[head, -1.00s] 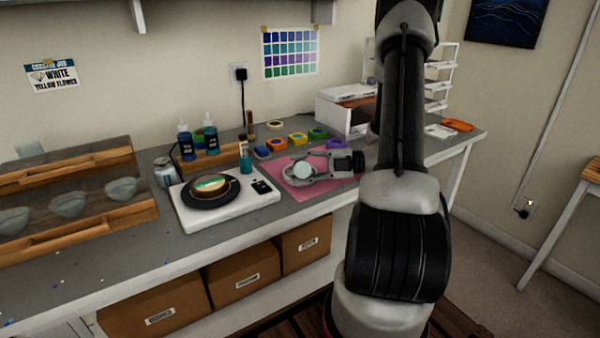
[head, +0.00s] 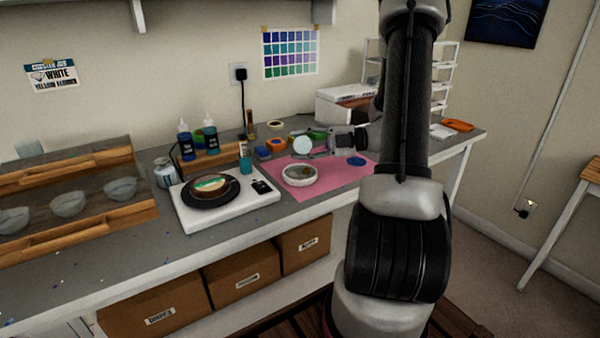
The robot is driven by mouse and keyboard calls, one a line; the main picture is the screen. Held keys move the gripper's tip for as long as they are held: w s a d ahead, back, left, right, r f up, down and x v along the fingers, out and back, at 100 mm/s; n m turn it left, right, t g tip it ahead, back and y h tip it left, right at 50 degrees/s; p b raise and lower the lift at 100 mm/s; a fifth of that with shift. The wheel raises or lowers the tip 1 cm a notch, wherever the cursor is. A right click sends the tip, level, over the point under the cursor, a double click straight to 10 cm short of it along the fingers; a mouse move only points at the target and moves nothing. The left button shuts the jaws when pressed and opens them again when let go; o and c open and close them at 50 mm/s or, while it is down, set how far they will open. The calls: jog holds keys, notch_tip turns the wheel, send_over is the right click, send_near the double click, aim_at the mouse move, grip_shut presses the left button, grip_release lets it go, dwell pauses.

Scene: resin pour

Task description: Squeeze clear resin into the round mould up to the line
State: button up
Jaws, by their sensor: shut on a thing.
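A round white-walled dish (head: 299,181), which looks like the round mould, sits on the pink mat (head: 335,183). Its inside looks greyish; no fill line or resin level can be made out. My gripper (head: 310,151) is above and behind it in the picture, shut on a pale, round-ended thing (head: 303,145). That thing looks like a bottle seen end-on, apart from the dish; its contents and nozzle cannot be made out.
The turntable stands on a white base (head: 196,221) with a dark display. A blue item (head: 356,160) lies at the mat's right. The mat's front is clear.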

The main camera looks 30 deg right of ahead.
jog(key=shift+r, duration=0.4)
jog(key=n, duration=0.4)
jog(key=shift+n, duration=0.4)
jog(key=shift+c, duration=0.6)
jog(key=n, duration=0.2)
jog(key=r+n+t, duration=0.1)
jog(key=n, duration=0.1)
jog(key=shift+n+h, duration=0.3)
jog(key=shift+r+n, duration=0.25)
jog(key=shift+n, duration=0.75)
